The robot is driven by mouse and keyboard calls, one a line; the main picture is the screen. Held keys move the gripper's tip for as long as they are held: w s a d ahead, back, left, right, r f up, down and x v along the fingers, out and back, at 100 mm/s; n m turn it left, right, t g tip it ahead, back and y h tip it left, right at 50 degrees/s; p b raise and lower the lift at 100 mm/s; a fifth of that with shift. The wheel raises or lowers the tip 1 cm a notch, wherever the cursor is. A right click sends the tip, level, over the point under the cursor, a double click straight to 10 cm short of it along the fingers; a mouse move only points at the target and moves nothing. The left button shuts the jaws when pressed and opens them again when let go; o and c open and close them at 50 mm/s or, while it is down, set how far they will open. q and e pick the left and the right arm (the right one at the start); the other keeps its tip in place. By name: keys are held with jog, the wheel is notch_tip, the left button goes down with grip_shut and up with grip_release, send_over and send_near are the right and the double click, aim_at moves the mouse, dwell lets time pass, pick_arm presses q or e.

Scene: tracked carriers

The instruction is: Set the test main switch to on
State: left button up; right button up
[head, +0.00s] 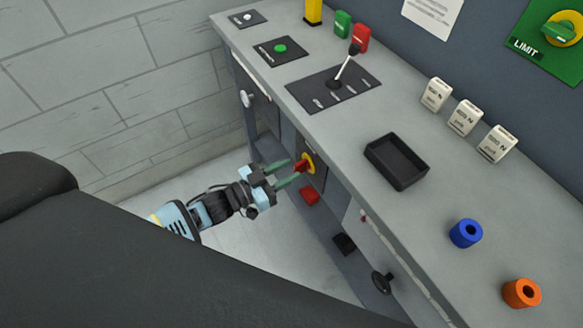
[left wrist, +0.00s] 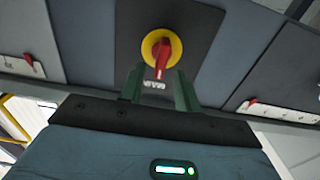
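The main switch, a red handle on a round yellow plate (head: 309,163), sits on a dark panel on the bench's front face. It also shows in the left wrist view (left wrist: 162,52), where the red handle points roughly down the picture toward my gripper. The white lettering under it is too small to read. My left gripper (head: 294,169) is open, its two green fingers apart. In the left wrist view the fingertips (left wrist: 158,78) stand just short of the switch, one to each side of the handle's line; I cannot tell whether they touch it. My right gripper is not in view.
A red part (head: 309,196) sits below the switch. A round knob (head: 382,282) and a pale knob (head: 247,98) stick out of the front. On the bench top are a lever (head: 345,68), a black tray (head: 397,162), and blue (head: 466,233) and orange (head: 522,293) rings.

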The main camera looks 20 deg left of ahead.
pick_arm(q)
jog(key=shift+x, duration=0.9)
jog(key=shift+c, duration=0.2)
grip_shut()
